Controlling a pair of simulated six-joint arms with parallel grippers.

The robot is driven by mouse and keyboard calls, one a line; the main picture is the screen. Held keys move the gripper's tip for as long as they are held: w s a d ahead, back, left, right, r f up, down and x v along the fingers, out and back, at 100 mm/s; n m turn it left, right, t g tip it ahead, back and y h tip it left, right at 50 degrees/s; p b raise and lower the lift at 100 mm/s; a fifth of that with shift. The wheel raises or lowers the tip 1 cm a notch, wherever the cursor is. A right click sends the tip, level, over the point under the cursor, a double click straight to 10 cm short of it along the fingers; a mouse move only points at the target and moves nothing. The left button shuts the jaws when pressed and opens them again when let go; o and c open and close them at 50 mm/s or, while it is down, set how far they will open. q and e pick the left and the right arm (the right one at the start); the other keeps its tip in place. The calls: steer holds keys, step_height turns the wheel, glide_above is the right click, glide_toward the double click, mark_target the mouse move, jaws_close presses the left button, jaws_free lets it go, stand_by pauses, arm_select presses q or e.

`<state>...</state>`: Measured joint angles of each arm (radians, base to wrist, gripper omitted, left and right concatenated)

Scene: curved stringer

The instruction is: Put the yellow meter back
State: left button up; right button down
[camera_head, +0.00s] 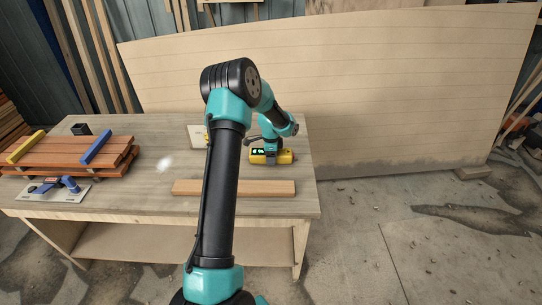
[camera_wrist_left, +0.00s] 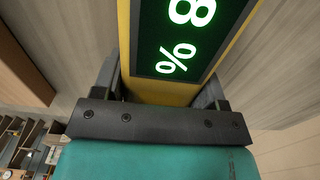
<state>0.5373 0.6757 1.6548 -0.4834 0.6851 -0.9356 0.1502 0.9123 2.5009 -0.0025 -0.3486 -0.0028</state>
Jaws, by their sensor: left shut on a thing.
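The yellow meter (camera_head: 272,156) is at the right part of the workbench in the head view, its dark display lit green. It fills the top of the left wrist view (camera_wrist_left: 160,92), where its screen shows an 8 and a percent sign. My left gripper (camera_wrist_left: 165,90) is shut on the meter's body, one finger on each side. In the head view the left gripper (camera_head: 270,150) is partly hidden by its own wrist. I cannot tell whether the meter touches the bench. My right gripper is in neither view.
The workbench (camera_head: 130,205) carries a reddish board stack (camera_head: 75,152) with a yellow bar (camera_head: 26,146) and a blue bar (camera_head: 96,150). A blue tool (camera_head: 62,184) lies on a pale plate at left. A plank (camera_head: 275,188) lies in front of the meter. A large panel (camera_head: 400,90) stands behind.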

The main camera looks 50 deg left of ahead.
arm_select(q)
steer(key=shift+f, duration=0.1)
steer(key=o, duration=1.2)
step_height(320, 180, up, 12)
steer(key=shift+r, duration=0.1)
steer(key=shift+d, duration=0.1)
stand_by(0.3)
